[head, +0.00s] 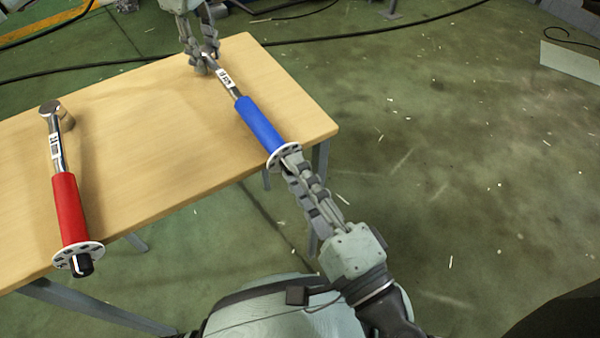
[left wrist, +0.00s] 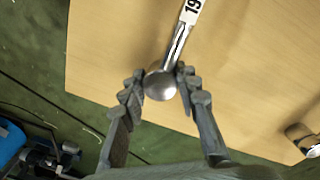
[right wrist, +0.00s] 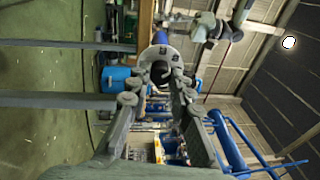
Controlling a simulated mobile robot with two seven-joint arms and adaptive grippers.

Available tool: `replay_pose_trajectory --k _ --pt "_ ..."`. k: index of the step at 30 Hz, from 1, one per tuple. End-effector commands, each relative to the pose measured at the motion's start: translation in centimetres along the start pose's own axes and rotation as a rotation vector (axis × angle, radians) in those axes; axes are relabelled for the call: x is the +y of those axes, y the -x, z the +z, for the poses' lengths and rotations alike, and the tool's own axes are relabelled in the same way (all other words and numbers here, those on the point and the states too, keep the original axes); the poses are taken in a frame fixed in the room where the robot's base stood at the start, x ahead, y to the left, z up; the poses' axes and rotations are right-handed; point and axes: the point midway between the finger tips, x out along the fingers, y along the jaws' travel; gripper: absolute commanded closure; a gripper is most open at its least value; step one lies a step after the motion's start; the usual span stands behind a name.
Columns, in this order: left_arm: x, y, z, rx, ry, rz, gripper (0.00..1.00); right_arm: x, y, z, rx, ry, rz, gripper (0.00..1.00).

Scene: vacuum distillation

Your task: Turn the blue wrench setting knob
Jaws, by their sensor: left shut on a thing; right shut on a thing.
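The blue wrench (head: 259,124) lies slantwise over the right end of the table, its blue handle toward me and reaching past the near edge. My left gripper (head: 203,62) is shut on its metal head at the far end. The round head (left wrist: 160,85) shows between the fingers in the left wrist view. My right gripper (head: 291,168) is shut on the setting knob at the handle's near end, just behind the white disc (head: 284,156). The dark knob (right wrist: 160,72) shows between the fingertips in the right wrist view; the fingers mostly hide it in the head view.
A red wrench (head: 68,208) lies on the left of the wooden table (head: 130,110), its white disc and black knob at the near edge. The table between the wrenches is clear. Cables (head: 350,38) cross the green floor, which is open to the right.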

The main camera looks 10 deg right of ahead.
Motion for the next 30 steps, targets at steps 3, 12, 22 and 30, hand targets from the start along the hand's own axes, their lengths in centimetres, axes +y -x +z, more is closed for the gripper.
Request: replay_pose_trajectory --k 3,12,22,30 --pt "0.02 -0.02 0.03 0.000 0.000 0.001 1.00 0.06 0.03 0.02 -0.003 0.104 -0.008 1.00" --pt "0.02 -0.01 0.02 0.000 0.000 0.001 1.00 0.01 0.00 0.00 -0.009 0.319 -0.030 1.00" --pt "0.02 -0.01 0.02 0.000 0.000 0.001 1.00 0.03 0.01 0.00 -0.013 0.435 -0.040 1.00" --pt "0.02 0.00 0.02 0.000 0.000 0.001 1.00 0.05 0.01 -0.01 -0.013 0.453 -0.041 1.00"
